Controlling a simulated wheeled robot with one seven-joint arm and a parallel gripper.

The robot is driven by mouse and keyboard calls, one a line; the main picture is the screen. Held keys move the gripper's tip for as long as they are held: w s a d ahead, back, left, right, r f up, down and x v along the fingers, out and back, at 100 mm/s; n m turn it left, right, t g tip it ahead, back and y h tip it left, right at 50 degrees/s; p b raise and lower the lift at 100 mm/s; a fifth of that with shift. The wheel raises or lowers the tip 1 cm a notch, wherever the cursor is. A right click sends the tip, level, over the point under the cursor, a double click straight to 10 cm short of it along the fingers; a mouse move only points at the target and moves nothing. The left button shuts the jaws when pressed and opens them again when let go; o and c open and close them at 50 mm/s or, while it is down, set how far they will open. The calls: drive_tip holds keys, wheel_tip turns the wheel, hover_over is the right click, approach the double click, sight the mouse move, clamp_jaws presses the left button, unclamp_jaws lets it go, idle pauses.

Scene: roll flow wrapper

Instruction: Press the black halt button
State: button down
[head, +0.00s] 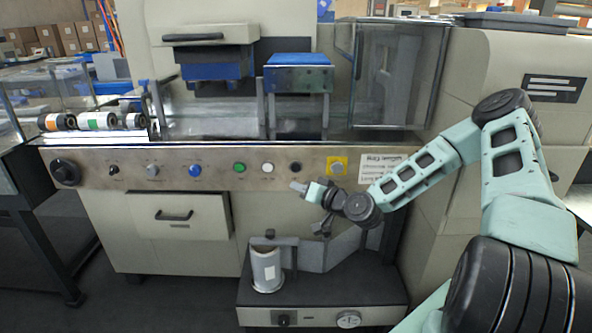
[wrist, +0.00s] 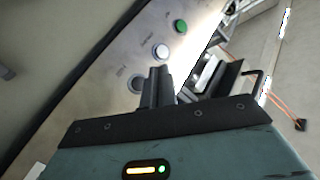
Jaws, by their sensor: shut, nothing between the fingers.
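The black button (head: 295,167) sits on the metal control panel, right of the white button (head: 267,167) and green button (head: 239,167). My gripper (head: 297,186) is shut and empty, with its tip just below the black button in the head view. In the wrist view the shut fingers (wrist: 160,72) point at the panel, below the white button (wrist: 161,51) and green button (wrist: 180,27). A round grey-looking button (wrist: 137,83) shows just left of the fingers, probably the black one. I cannot tell whether the fingertips touch the panel.
A yellow-plated control (head: 337,165) and a printed notice (head: 384,168) are right of the black button. A blue button (head: 195,170) and dark knobs are further left. Below stand a metal cylinder (head: 266,270) and a grey bracket on a low base.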

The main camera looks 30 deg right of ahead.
drive_tip(key=w+d+b, duration=0.1)
drive_tip(key=w+d, duration=0.3)
drive_tip(key=w, duration=0.2)
drive_tip(key=shift+w+d, duration=0.15)
drive_tip(key=shift+w, duration=0.1)
idle(2.0)
drive_tip(key=shift+w+d, duration=0.2)
drive_tip(key=shift+w, duration=0.05)
drive_tip(key=shift+w+d+b, duration=0.25)
drive_tip(key=shift+w+b, duration=0.1)
idle(0.7)
idle(0.3)
drive_tip(key=shift+s+a, duration=0.45)
drive_tip(key=shift+s, duration=0.25)
drive_tip(key=shift+s+a+p, duration=0.4)
drive_tip(key=shift+s+a, duration=0.3)
drive_tip(key=shift+s, duration=0.35)
drive_tip(key=shift+s+a+p, duration=0.4)
drive_tip(key=shift+s+a, duration=0.3)
drive_tip(key=shift+s, duration=0.35)
drive_tip(key=shift+a, duration=0.1)
